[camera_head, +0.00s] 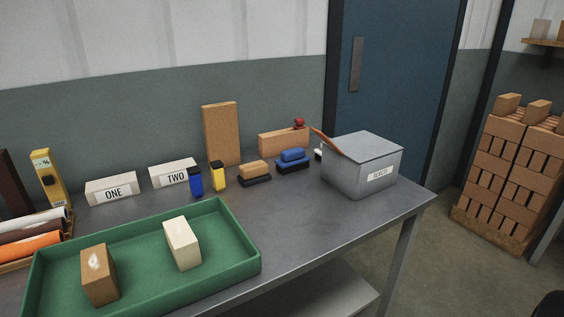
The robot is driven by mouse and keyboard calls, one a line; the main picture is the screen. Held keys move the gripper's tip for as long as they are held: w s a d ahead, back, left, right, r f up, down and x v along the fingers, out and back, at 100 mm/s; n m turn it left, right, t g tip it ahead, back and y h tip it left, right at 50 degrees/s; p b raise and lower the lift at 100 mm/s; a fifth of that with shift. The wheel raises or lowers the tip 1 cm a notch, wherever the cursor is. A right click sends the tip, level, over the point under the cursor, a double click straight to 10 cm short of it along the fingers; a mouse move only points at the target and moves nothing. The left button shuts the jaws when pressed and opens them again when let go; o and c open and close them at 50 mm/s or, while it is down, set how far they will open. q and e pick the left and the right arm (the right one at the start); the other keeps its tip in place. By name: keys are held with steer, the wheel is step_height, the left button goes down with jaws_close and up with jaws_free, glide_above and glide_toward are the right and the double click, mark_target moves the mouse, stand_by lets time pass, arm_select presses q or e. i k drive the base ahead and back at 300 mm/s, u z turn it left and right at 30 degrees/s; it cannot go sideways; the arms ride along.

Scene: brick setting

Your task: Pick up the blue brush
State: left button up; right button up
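The blue brush (292,156) lies on the grey table toward the back. It has a blue top and a dark bristle base. It sits just left of a grey lidded box and right of a brown brush (254,172) of similar shape. Nothing covers it from this view. Neither of my grippers shows in the head view.
The grey table (310,223) also holds a green tray (224,285) with two bricks, a grey box (352,176), signs "ONE" (111,190) and "TWO" (173,173), blue and yellow markers, and an upright brick (221,134). Bare tabletop lies in front of the brushes.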

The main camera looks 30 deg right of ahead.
mark_target(291, 160)
steer(key=u, duration=0.05)
steer(key=i, duration=0.25)
steer(key=z, duration=0.75)
